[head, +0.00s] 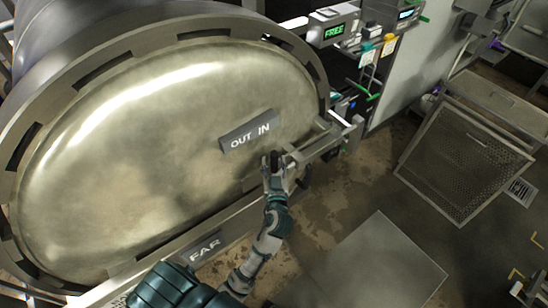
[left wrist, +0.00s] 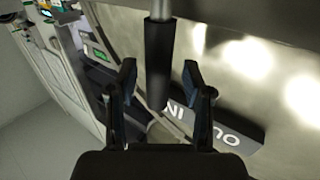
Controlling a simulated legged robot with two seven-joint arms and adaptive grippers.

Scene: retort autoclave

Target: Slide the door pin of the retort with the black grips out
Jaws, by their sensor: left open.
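The retort door (head: 150,140) is a large domed metal oval on the left of the head view. An "OUT IN" plate (head: 250,131) is fixed on it, above the pin. A black grip (head: 274,158) of the door pin shows just below that plate. My left gripper (head: 274,176) is at this grip. In the left wrist view, the black grip (left wrist: 159,65) hangs from a metal rod (left wrist: 160,8) between the two spread fingers of my left gripper (left wrist: 158,75), with gaps on both sides. Part of the pin is hidden. My right gripper is not in view.
A "FAR" plate (head: 204,249) sits low along the door's rim. A control box reading "FREE" (head: 333,30) stands behind the door. A perforated metal basket (head: 465,165) stands at the right. The stained floor (head: 345,205) between is largely clear.

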